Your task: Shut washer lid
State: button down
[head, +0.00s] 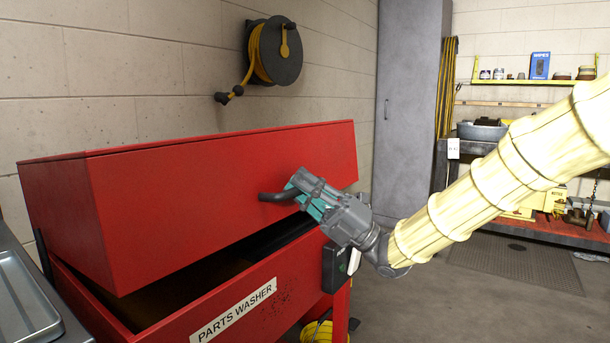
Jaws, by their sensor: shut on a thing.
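The red parts washer (225,315) stands at the left centre in the head view, with a white "PARTS WASHER" label on its front. Its red lid (210,185) is partly open, tilted up, with a dark gap between it and the tub. A dark handle (275,196) sticks out from the lid's front. My gripper (300,192) is at the handle's right end and shut on it. The fingertips partly hide that end of the handle. My arm in its pale cover reaches in from the right.
A hose reel (275,52) hangs on the block wall above the washer. A metal tray (25,300) is at the lower left. A grey cabinet (408,110) and a red-shelved workbench (540,228) stand behind. A yellow bucket (318,332) sits under the washer. Floor at the right is open.

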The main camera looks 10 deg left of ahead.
notch_tip(320, 180, down, 8)
jog(key=d+b, duration=0.1)
jog(key=b, duration=0.3)
jog(key=shift+s+d, duration=0.25)
jog(key=shift+f, duration=0.15)
jog(key=c, duration=1.5)
grip_release()
jog(key=shift+f, duration=0.1)
jog(key=shift+o, duration=0.2)
jog(key=shift+r, duration=0.2)
jog(key=v, duration=1.2)
